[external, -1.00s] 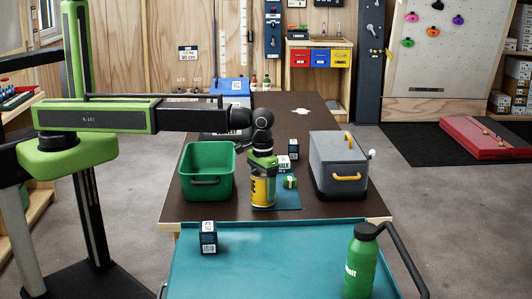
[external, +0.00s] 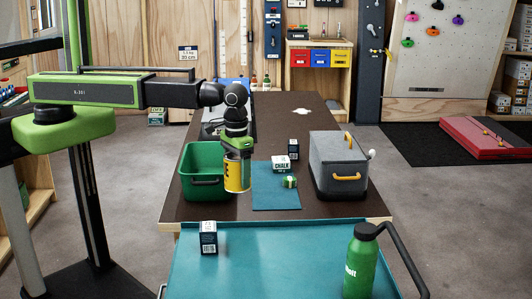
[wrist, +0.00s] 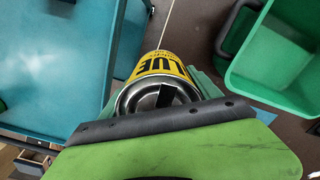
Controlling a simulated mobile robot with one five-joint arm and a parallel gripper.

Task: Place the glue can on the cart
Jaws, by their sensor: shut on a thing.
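The yellow glue can (external: 237,176) with a silver end is in my gripper (external: 237,155), which is shut on it. In the external view the can hangs upright in front of the right side of the green bin, over the brown table's near part. In the wrist view the can (wrist: 165,66) shows its "LUE" lettering, with the gripper's green and black parts (wrist: 165,115) across its near end. The cart (external: 290,262) has a teal top and stands at the near edge of the table; its teal surface also shows at left in the wrist view (wrist: 60,60).
A dark box (external: 208,238) stands on the cart's left and a green bottle (external: 361,264) on its right, with clear room between. The green bin (external: 196,160), a teal mat (external: 275,200), a chalk box (external: 281,163) and a grey case (external: 338,165) are on the table.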

